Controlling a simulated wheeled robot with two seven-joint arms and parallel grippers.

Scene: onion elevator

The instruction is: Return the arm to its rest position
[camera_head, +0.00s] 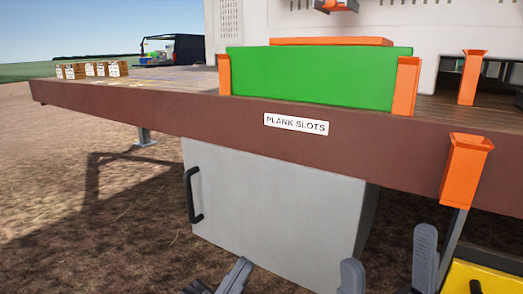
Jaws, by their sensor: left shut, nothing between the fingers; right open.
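My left gripper (236,274) shows at the bottom edge, in front of the grey cabinet (275,205). It is shut and holds nothing. My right gripper (388,266) is at the bottom right, its two grey fingers spread wide apart with nothing between them. Both grippers are low in the picture, below the brown table edge (120,118). Most of both arms is cut off by the bottom of the frame.
A green plank (320,77) stands between orange brackets (406,87) on the table, above a "PLANK SLOTS" label (296,124). Another orange bracket (466,165) is on the front edge, above a yellow object (482,279). Small boxes (92,70) sit far left. The ground at left is open.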

